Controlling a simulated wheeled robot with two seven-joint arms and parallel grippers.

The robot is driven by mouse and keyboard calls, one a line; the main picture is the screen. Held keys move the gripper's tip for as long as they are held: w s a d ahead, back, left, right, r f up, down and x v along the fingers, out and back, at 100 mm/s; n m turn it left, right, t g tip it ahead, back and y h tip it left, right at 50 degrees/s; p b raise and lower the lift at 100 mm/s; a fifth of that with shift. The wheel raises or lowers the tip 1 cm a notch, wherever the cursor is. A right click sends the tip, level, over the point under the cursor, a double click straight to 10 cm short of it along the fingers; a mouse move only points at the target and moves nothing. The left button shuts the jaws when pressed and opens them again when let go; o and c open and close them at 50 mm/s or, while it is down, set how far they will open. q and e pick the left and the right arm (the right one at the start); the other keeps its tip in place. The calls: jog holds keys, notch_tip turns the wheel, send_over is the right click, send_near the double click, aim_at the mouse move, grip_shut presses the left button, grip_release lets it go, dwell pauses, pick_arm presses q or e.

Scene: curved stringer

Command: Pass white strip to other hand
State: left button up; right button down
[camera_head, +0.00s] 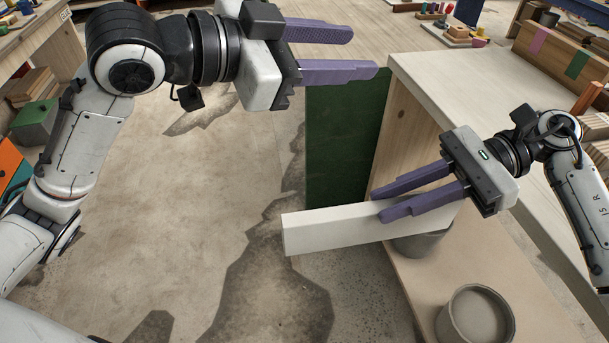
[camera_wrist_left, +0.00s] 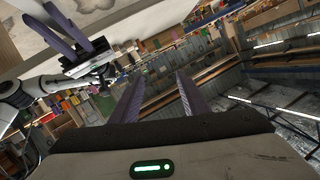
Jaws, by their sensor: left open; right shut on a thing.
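The white strip (camera_head: 335,228) is a long pale bar held out level over the floor in the head view. My right gripper (camera_head: 378,205) is shut on it near its right part, and its left end sticks out free. The strip also shows in the left wrist view (camera_wrist_left: 40,28), at the top left, with my right gripper (camera_wrist_left: 82,42) on it. My left gripper (camera_head: 366,52) is open and empty, higher up and apart from the strip, its purple fingers pointing right. Its fingers show with a gap between them in the left wrist view (camera_wrist_left: 158,98).
A wooden table (camera_head: 450,85) with a dark green side panel (camera_head: 345,140) stands at the right. A grey pot (camera_head: 475,318) sits on its lower shelf (camera_head: 400,270), and another grey pot (camera_head: 420,243) is partly behind the strip. The concrete floor (camera_head: 200,220) at left is open.

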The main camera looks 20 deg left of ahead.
aim_at(351, 206)
pick_arm(q)
jog(key=s+f+g, duration=0.2)
jog(key=s+f, duration=0.1)
jog(key=f, duration=0.1)
jog(key=s+f+g+y, duration=0.1)
jog(key=s+f+g, duration=0.1)
jog(key=s+f, duration=0.2)
jog(key=s+a+f+g+y, duration=0.1)
jog(key=s+f+g, duration=0.2)
jog(key=s+f, duration=0.1)
jog(key=shift+s, duration=0.25)
pick_arm(e)
jog(key=shift+r, duration=0.1)
pick_arm(q)
jog(key=x, duration=1.1)
jog(key=shift+d+f, duration=0.2)
jog(key=shift+f, duration=0.15)
jog(key=shift+c, duration=0.3)
grip_shut()
pick_arm(e)
jog(key=shift+s, duration=0.1)
pick_arm(q)
jog(key=shift+w+r, duration=0.1)
pick_arm(e)
jog(key=c, duration=1.5)
grip_release()
